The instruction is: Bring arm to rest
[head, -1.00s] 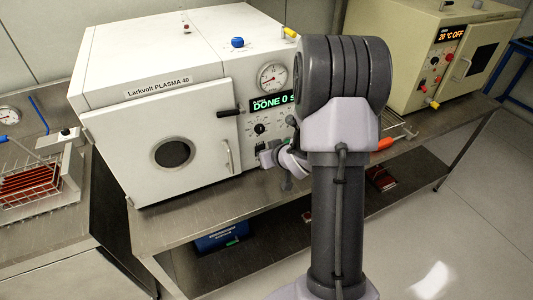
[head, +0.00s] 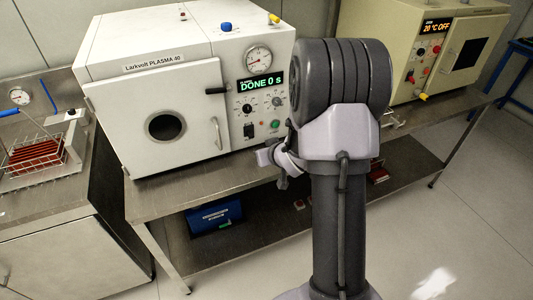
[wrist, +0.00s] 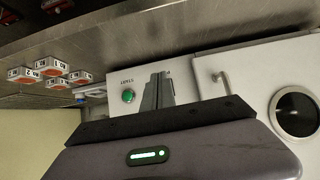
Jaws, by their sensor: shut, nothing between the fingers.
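My arm rises in front of the bench in the head view, its wrist end (head: 268,157) partly hidden behind the upper link. In the wrist view my gripper (wrist: 157,90) shows with its fingers together and nothing between them. Beyond the fingers is the front of the white plasma cleaner (head: 100,58), with its green start button (wrist: 128,96). The cleaner's display (head: 262,84) reads DONE 0 s. Its door (head: 190,140), with a round window, looks shut or nearly so.
A wire basket (head: 35,158) with red pieces stands on the left bench. A beige oven (head: 405,50) reading 20 °C OFF stands at the right. A blue box (head: 213,218) is on the lower shelf. Several red-and-white labelled blocks (wrist: 52,66) show in the wrist view. Floor at right is clear.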

